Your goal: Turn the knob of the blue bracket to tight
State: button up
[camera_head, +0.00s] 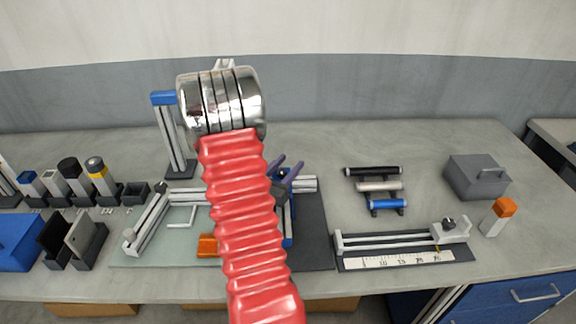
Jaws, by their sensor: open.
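A blue part (288,238), which looks like the blue bracket, shows as a narrow upright strip just right of my red arm, on the frame of light rails. My arm hides most of it. My gripper (285,168) shows as two purple fingers spread apart, just right of the arm, with its body mostly hidden. The fingers are open above the far part of the bracket. A small dark and blue spot shows between them; I cannot tell whether it is the knob or whether the fingers touch it. The knob's setting cannot be read.
A post with a blue top (163,98) stands behind the frame. Bottles and holders (97,178) line the left. At right are a rack of rollers (372,187), a ruler fixture (400,258), a grey box (478,175) and an orange-capped bottle (498,217). Bench is clear behind the rollers.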

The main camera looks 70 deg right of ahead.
grip_shut()
dwell(0.3)
